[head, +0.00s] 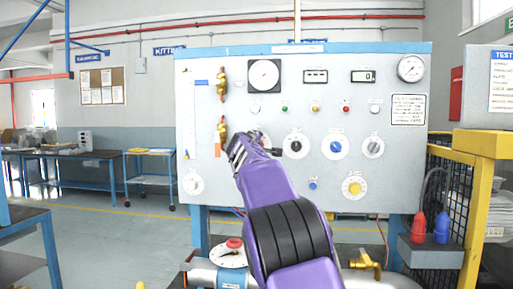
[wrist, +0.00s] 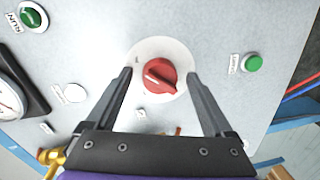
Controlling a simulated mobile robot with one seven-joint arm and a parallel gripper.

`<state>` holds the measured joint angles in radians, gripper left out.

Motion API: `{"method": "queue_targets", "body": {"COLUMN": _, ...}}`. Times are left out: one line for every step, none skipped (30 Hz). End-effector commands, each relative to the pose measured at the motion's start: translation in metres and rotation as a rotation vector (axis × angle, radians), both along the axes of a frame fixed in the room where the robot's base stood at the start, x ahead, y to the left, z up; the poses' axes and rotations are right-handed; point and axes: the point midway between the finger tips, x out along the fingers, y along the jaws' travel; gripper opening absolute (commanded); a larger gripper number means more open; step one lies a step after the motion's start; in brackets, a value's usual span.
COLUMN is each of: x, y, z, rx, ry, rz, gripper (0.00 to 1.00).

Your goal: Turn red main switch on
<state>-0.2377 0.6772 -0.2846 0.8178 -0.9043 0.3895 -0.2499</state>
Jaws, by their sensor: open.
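The red main switch (wrist: 160,76) is a red rotary knob on a white round plate, in the middle of the wrist view. A pale mark shows on the left part of its grip. My gripper (wrist: 160,82) is open, with one dark finger on each side of the knob and a gap to it on both sides. I cannot tell how deep the fingertips reach around it. In the head view my gripper (head: 240,150) is at the left middle of the grey panel (head: 400,175), and the arm and gripper hide the red switch.
A green button (wrist: 253,63) is right of the switch in the wrist view; a green RUN button (wrist: 33,17) and a gauge (wrist: 12,100) are left. Brass valves (head: 222,85) stick out of the panel near my gripper. A yellow post (head: 482,190) stands at the right.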

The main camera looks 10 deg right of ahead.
Motion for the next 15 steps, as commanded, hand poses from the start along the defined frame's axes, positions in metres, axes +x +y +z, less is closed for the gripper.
{"method": "queue_targets", "body": {"x": 0.0, "y": 0.0, "z": 0.0, "rx": 0.0, "ry": 0.0, "rz": 0.0, "gripper": 0.87}}
{"method": "queue_targets", "body": {"x": 0.0, "y": 0.0, "z": 0.0, "rx": -0.001, "ry": 0.0, "rz": 0.0, "gripper": 0.87}}
{"method": "queue_targets", "body": {"x": -0.001, "y": 0.001, "z": 0.0, "rx": -0.001, "ry": 0.0, "rz": 0.0, "gripper": 0.87}}
{"method": "queue_targets", "body": {"x": -0.002, "y": 0.001, "z": 0.001, "rx": -0.001, "ry": 0.0, "rz": 0.001, "gripper": 0.87}}
{"method": "queue_targets", "body": {"x": -0.003, "y": 0.002, "z": 0.001, "rx": -0.002, "ry": 0.0, "rz": 0.001, "gripper": 0.87}}
{"method": "queue_targets", "body": {"x": -0.004, "y": 0.003, "z": 0.001, "rx": -0.004, "ry": 0.001, "rz": 0.001, "gripper": 0.87}}
{"method": "queue_targets", "body": {"x": -0.006, "y": 0.005, "z": 0.001, "rx": -0.004, "ry": 0.001, "rz": 0.002, "gripper": 0.87}}
{"method": "queue_targets", "body": {"x": -0.008, "y": 0.006, "z": 0.002, "rx": -0.004, "ry": 0.0, "rz": 0.003, "gripper": 0.87}}
{"method": "queue_targets", "body": {"x": -0.012, "y": 0.007, "z": 0.003, "rx": -0.005, "ry": 0.0, "rz": 0.003, "gripper": 0.87}}
{"method": "queue_targets", "body": {"x": -0.015, "y": 0.008, "z": 0.003, "rx": -0.005, "ry": 0.0, "rz": 0.003, "gripper": 0.87}}
{"method": "queue_targets", "body": {"x": -0.018, "y": 0.01, "z": 0.003, "rx": -0.005, "ry": 0.001, "rz": 0.003, "gripper": 0.87}}
{"method": "queue_targets", "body": {"x": -0.024, "y": 0.01, "z": 0.004, "rx": -0.003, "ry": 0.0, "rz": 0.003, "gripper": 0.87}}
{"method": "queue_targets", "body": {"x": -0.027, "y": 0.011, "z": 0.004, "rx": -0.003, "ry": 0.001, "rz": 0.002, "gripper": 0.87}}
{"method": "queue_targets", "body": {"x": -0.031, "y": 0.011, "z": 0.004, "rx": -0.001, "ry": 0.001, "rz": 0.002, "gripper": 0.87}}
{"method": "queue_targets", "body": {"x": -0.038, "y": 0.015, "z": 0.004, "rx": -0.002, "ry": 0.001, "rz": 0.004, "gripper": 0.87}}
